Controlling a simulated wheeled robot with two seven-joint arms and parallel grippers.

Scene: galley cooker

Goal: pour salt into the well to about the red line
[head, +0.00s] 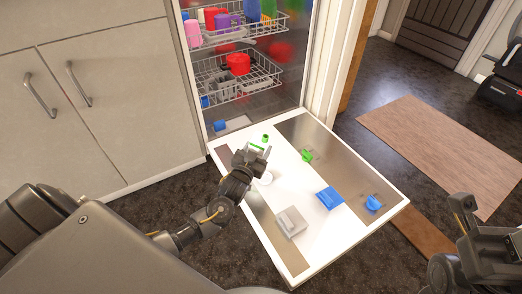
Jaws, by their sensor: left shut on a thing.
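My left gripper (252,158) is above the left part of the open dishwasher door (287,183). It is shut on a small pale thing with a green edge (257,148), mostly hidden by the fingers. I cannot tell whether this holds salt. A round white thing (265,178) shows on the door just right of the gripper's wrist. I cannot tell whether it is the well. No red line can be made out. My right gripper (464,206) is at the right edge, beyond the door, with its fingers too unclear to read.
A small green piece (265,138) and a green latch-like piece (307,155) are on the door. A blue piece (330,197), another blue piece (373,204) and a grey lid (291,222) lie nearer. Racks with a red pot (238,64) stand inside. Cabinets (90,100) flank the left.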

